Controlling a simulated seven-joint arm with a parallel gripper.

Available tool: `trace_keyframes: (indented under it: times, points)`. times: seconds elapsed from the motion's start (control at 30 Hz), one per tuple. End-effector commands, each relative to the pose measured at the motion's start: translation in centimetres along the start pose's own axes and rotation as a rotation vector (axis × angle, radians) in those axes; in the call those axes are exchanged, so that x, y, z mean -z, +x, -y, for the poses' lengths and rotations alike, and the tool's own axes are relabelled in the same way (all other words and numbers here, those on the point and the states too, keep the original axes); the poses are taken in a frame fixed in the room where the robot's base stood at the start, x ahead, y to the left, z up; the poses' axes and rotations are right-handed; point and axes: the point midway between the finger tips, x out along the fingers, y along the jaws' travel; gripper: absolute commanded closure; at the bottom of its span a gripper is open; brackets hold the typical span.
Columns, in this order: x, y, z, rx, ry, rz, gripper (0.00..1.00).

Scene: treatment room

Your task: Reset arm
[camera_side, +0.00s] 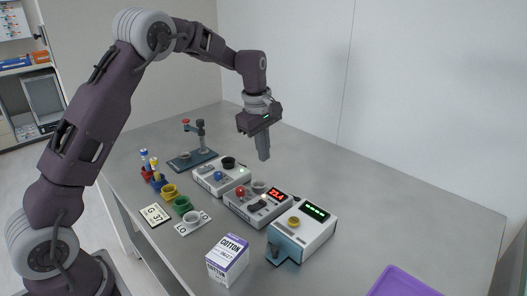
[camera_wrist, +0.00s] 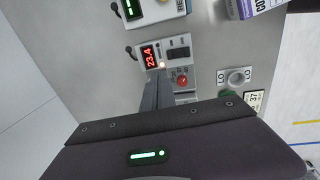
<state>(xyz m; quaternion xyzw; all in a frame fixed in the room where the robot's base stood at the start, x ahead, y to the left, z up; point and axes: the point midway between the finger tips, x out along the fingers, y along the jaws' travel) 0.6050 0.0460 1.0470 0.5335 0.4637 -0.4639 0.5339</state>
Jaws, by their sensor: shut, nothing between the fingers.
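My gripper (camera_side: 263,147) is shut and empty, pointing down above the back of the grey table (camera_side: 420,215). In the side view it hangs over the area behind the white devices, apart from them. In the wrist view its closed fingers (camera_wrist: 156,95) reach toward a white device with a red numeric display, a red knob and a dark switch (camera_wrist: 180,62). The same device stands in the middle of the row in the side view (camera_side: 258,205). The fingers hide part of that device in the wrist view.
A device with a green display (camera_side: 305,228), another white device (camera_side: 221,176) and a dark stand (camera_side: 195,152) line the table. Coloured cups (camera_side: 182,205) sit in front. A cotton box (camera_side: 228,260) and purple tray (camera_side: 400,283) are near the front.

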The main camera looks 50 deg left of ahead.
Motion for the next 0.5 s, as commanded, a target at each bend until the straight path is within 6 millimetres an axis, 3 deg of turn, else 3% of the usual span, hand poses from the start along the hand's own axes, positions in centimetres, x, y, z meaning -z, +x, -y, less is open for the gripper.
trace_keyframes:
  times: [0.2, 0.27, 0.37, 0.47, 0.5]
  points:
    - [0.0, -0.1, 0.0, -0.001, 0.002, 0.0, 1.0]
    - [-0.3, -0.9, 0.3, -0.009, 0.025, 0.002, 1.0]
    - [-1.6, -5.1, 2.4, -0.049, 0.161, 0.009, 1.0]
    - [-3.9, -11.0, 7.2, -0.115, 0.416, 0.005, 1.0]
    - [-4.9, -13.1, 9.7, -0.143, 0.532, -0.003, 1.0]
